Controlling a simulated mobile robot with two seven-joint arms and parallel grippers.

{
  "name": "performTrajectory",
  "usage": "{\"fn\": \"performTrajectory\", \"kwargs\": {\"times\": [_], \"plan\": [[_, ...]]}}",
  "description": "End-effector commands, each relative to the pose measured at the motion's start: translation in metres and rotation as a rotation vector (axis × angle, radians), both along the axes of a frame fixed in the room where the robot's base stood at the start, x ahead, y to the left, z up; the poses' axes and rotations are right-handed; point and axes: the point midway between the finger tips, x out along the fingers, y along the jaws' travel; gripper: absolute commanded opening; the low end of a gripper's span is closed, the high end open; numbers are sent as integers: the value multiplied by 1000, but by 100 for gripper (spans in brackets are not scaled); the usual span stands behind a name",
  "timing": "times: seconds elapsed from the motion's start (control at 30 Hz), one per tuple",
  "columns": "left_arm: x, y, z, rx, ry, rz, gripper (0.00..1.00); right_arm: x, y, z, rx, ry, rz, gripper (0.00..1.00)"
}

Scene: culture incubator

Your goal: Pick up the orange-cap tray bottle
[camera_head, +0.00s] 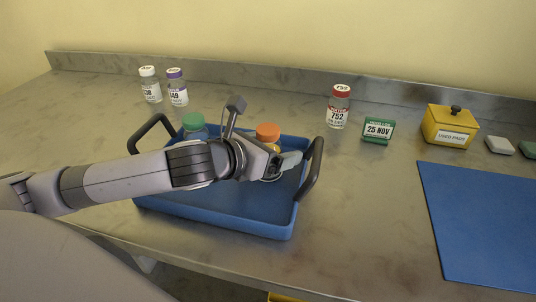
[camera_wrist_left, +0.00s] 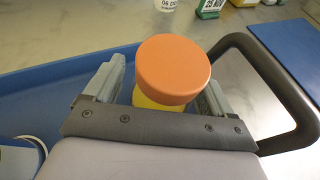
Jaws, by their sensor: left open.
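The orange-cap bottle (camera_head: 267,131) stands upright in the blue tray (camera_head: 225,222), with yellow below its cap. In the left wrist view the orange cap (camera_wrist_left: 174,69) lies between the two fingers of my left gripper (camera_wrist_left: 160,95). The gripper is open, with a finger on each side of the bottle. In the head view my left gripper (camera_head: 280,166) covers the lower part of the bottle. A green-cap bottle (camera_head: 194,122) also stands in the tray, to the left. My right gripper is not in view.
The tray has dark raised handles, the right one (camera_head: 312,170) close to my left gripper. Behind stand a white-cap bottle (camera_head: 149,84), a purple-cap bottle (camera_head: 177,87), a red-cap bottle (camera_head: 339,106), a green date block (camera_head: 378,130) and a yellow box (camera_head: 449,131). A blue mat (camera_head: 490,220) lies right.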

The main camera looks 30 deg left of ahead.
Motion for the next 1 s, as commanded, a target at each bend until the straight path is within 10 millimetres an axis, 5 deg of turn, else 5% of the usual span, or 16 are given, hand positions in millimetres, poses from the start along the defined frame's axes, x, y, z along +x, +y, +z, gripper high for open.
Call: {"fn": "performTrajectory", "kwargs": {"times": [0.13, 0.3, 0.73, 1.0], "plan": [[0, 0, 0, 0, 0, 0, 81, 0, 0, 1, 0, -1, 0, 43], [0, 0, 0, 0, 0, 0, 25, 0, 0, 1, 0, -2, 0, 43], [0, 0, 9, -1, -3, 0, 25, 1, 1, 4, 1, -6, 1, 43], [0, 0, 52, -1, -8, 1, 25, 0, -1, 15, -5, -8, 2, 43]]}}
